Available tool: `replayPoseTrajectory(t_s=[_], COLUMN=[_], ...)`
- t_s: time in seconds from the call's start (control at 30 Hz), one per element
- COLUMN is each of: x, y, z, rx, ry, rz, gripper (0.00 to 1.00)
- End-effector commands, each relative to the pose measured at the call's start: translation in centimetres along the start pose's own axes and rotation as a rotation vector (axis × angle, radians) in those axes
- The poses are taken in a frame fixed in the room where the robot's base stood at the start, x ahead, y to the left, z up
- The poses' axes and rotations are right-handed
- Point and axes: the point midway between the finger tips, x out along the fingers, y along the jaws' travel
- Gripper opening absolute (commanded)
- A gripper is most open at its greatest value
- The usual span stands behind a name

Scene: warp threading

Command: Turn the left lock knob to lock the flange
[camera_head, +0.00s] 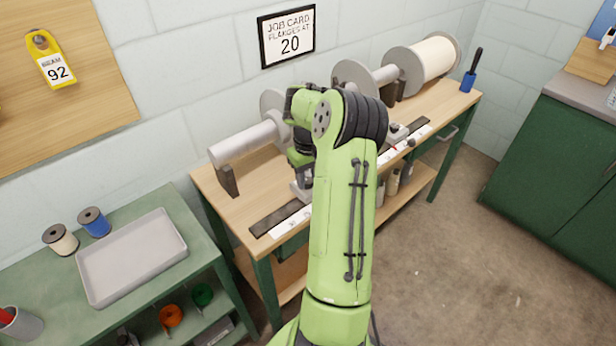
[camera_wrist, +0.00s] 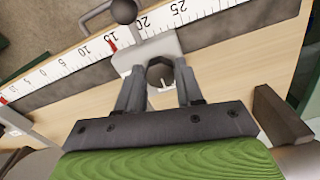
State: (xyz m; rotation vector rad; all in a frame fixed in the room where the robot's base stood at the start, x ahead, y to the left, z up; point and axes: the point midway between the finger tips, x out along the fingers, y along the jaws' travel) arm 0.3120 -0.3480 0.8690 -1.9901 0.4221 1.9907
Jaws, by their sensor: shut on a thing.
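The left lock knob (camera_wrist: 160,70) is a dark, faceted knob on a light grey block (camera_wrist: 128,62) in the wrist view. My gripper (camera_wrist: 161,82) has a finger on each side of the knob and is shut on it. In the head view my gripper (camera_head: 303,176) is mostly hidden behind my green arm, low over the bench, and the knob cannot be made out. The left flange (camera_head: 270,103) is a grey disc, partly hidden by my arm, at the end of a pale beam barrel (camera_head: 243,143).
A white scale (camera_wrist: 70,63) with a red mark runs beside the block. A black ball handle (camera_wrist: 124,11) stands close by. The wooden bench (camera_head: 232,207) also carries a white-wound beam (camera_head: 430,58) and a blue holder (camera_head: 468,82). A job card (camera_head: 287,36) reads 20.

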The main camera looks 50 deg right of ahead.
Motion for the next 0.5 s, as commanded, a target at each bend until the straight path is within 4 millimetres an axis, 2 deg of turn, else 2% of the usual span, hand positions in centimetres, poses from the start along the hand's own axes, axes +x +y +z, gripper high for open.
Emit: replayPoseTrajectory(t_s=[0.27,0.5], x=[-0.05,-0.07], y=[-0.05,-0.09], z=[-0.03,-0.01], rx=[0.038,0.176], ry=[0.001,0.0], rz=[0.0,0.001], gripper=[0.06,0.06])
